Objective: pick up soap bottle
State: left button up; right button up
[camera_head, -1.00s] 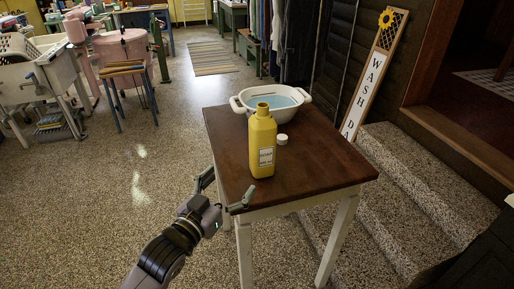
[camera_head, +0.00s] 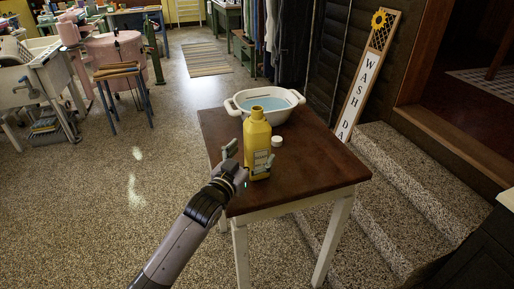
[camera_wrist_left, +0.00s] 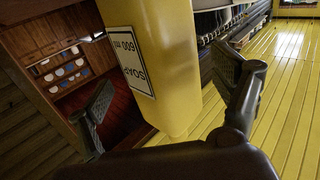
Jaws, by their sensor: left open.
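The yellow soap bottle (camera_head: 257,133) stands upright on the dark wooden table, near its left side, with its top open. In the left wrist view the bottle (camera_wrist_left: 170,60) fills the middle, and its white label reads SOAP 600 ml. My left gripper (camera_head: 247,154) is open at the near side of the bottle, one finger to its left and one in front of its label. In the left wrist view the fingers (camera_wrist_left: 168,105) stand on either side of the bottle's lower part, with a visible gap on each side. My right gripper is not in view.
The table (camera_head: 310,168) has white legs. A white cap (camera_head: 277,141) lies right of the bottle. A white two-handled basin (camera_head: 268,103) with blue liquid stands behind it. Stone steps (camera_head: 400,190) and a WASH DAY sign (camera_head: 366,82) are to the right. Open floor lies left.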

aim_at(257, 147)
pick_arm(q)
jog(key=shift+x, duration=1.85)
jog(key=c, duration=1.3)
